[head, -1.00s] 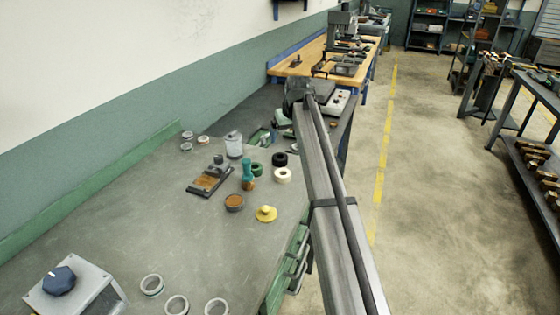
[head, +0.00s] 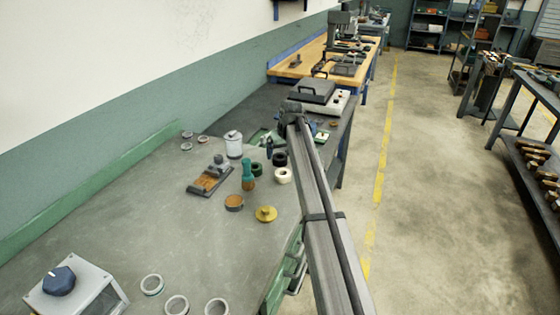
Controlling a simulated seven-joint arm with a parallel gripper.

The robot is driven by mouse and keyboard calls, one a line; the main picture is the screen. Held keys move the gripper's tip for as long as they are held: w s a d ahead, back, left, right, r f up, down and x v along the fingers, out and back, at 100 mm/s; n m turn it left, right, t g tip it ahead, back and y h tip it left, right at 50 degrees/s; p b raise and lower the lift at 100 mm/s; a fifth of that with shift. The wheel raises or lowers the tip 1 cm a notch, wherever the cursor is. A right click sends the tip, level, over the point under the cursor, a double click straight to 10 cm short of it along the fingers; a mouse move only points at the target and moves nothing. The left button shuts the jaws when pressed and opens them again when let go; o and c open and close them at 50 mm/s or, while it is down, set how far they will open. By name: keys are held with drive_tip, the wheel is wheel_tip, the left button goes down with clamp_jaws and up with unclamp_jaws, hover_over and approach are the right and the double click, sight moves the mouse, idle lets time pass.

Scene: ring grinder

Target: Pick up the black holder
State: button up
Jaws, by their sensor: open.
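The black holder (head: 280,160) is a short, dark round piece. It stands on the grey workbench (head: 120,230), just behind a cream-white round piece (head: 283,176) and to the right of a dark green one (head: 257,169). My gripper (head: 284,132) is at the far end of my arm, above the bench and just behind the black holder in the picture. It is open, and I see nothing held in it. My arm hides part of it, and its fingertips are small and hard to make out. I see a gap between it and the holder.
A teal-handled tool (head: 248,175), a brown-filled round tin (head: 234,202) and a yellow knobbed piece (head: 266,214) stand in front of the holder. A white canister (head: 233,145) is to the left. A grey lidded machine (head: 318,95) stands behind.

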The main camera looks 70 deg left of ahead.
sight(280, 157)
drive_tip(key=shift+x, duration=1.9)
drive_tip(key=shift+s+a, duration=0.1)
drive_tip(key=shift+a, duration=0.05)
drive_tip(key=shift+c, duration=0.4)
drive_tip(key=c, duration=1)
drive_tip(key=shift+c, duration=0.4)
drive_tip(key=shift+r, duration=0.2)
